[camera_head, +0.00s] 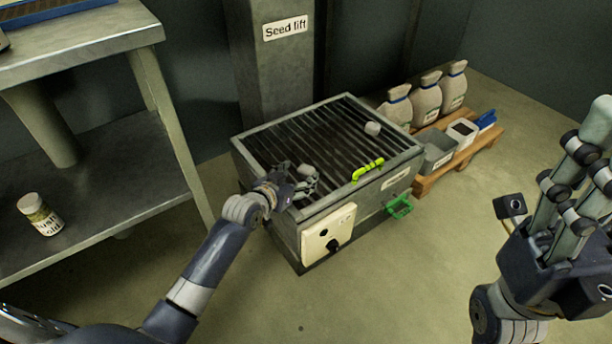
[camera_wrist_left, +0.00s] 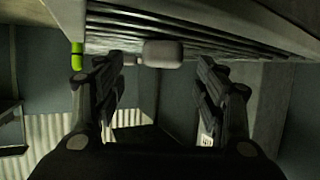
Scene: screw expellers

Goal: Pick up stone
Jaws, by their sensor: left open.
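A pale grey, rounded stone (camera_head: 372,128) lies on the dark grate bars toward the far right of the grey metal seed hopper (camera_head: 238,146). My left gripper (camera_head: 312,180) is open over the near left part of the grate, apart from the stone. In the left wrist view, the stone (camera_wrist_left: 163,52) shows between and beyond the fingers of my left gripper (camera_wrist_left: 162,70), near the grate bars. My right gripper (camera_head: 580,165) is at the right edge of the head view, away from the hopper and partly cut off. I cannot tell if its fingers are open.
A yellow-green handle (camera_head: 367,171) stands on the hopper's near right rim. A control box (camera_head: 328,232) and a green part (camera_head: 399,207) stick out from its sides. Sacks (camera_head: 427,100) and bins (camera_head: 437,152) stand on a pallet (camera_head: 424,185). A metal shelf (camera_head: 110,215) stands left.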

